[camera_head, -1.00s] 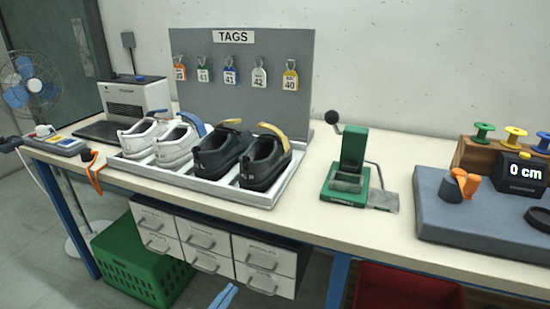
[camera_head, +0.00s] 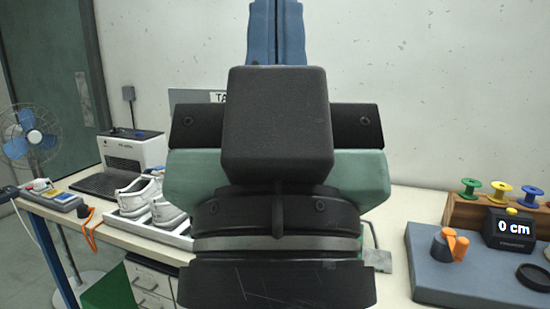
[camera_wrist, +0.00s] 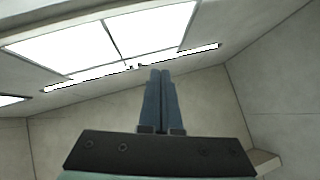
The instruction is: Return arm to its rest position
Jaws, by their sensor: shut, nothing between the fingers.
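My gripper (camera_head: 277,35) stands upright in the middle of the head view, its blue fingers pointing up and their tips cut off by the top edge. In the wrist view my gripper (camera_wrist: 161,78) has its two blue fingers side by side, shut with nothing between them. Behind them the wrist view shows only the ceiling with bright light panels (camera_wrist: 150,30) and bare walls. My wrist covers the middle of the bench in the head view, hiding the dark shoes, most of the tag board (camera_head: 190,97) and most of the green press.
White shoes (camera_head: 138,194) stand in a tray (camera_head: 180,238) at left, near a printer (camera_head: 130,150) and a fan (camera_head: 28,140). The air around the fingers is clear.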

